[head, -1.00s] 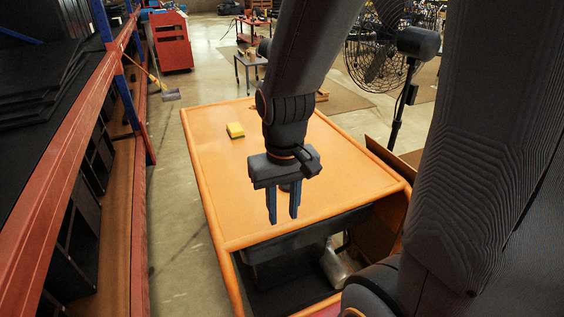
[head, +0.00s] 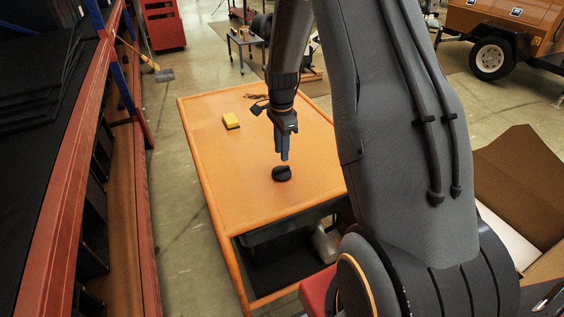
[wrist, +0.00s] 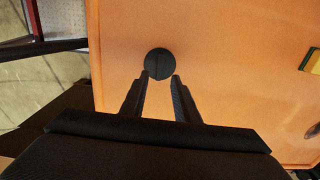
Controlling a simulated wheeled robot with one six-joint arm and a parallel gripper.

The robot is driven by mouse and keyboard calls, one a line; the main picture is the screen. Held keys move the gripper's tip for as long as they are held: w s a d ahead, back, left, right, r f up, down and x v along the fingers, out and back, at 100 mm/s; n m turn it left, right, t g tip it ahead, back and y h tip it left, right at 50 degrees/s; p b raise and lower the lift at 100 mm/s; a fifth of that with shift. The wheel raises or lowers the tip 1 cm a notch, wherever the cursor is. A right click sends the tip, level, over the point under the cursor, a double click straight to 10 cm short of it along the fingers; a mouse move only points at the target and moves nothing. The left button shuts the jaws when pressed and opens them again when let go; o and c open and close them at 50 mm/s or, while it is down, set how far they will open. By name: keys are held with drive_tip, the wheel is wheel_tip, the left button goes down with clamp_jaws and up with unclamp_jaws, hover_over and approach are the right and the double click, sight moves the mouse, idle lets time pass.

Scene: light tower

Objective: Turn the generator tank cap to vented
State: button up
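The tank cap (head: 281,174) is a round black knob on the flat orange top (head: 250,190) of the generator. In the wrist view the cap (wrist: 159,64) shows a raised bar across its middle, running about up and down in the picture. My gripper (head: 283,157) points down just above and behind the cap. In the wrist view my gripper (wrist: 160,77) has its two fingers apart, with their tips at the near side of the cap and nothing between them. I cannot tell whether the tips touch the cap. No markings around the cap are legible.
A red and blue rack (head: 70,150) stands on the left. An open cardboard box (head: 520,180) is at the right. Most of the orange top is clear.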

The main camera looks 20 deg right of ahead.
sight(282, 168)
drive_tip(key=shift+f+p, duration=0.95)
drive_tip(key=shift+f, duration=2.45)
drive_tip(key=shift+c, duration=0.4)
clamp_jaws()
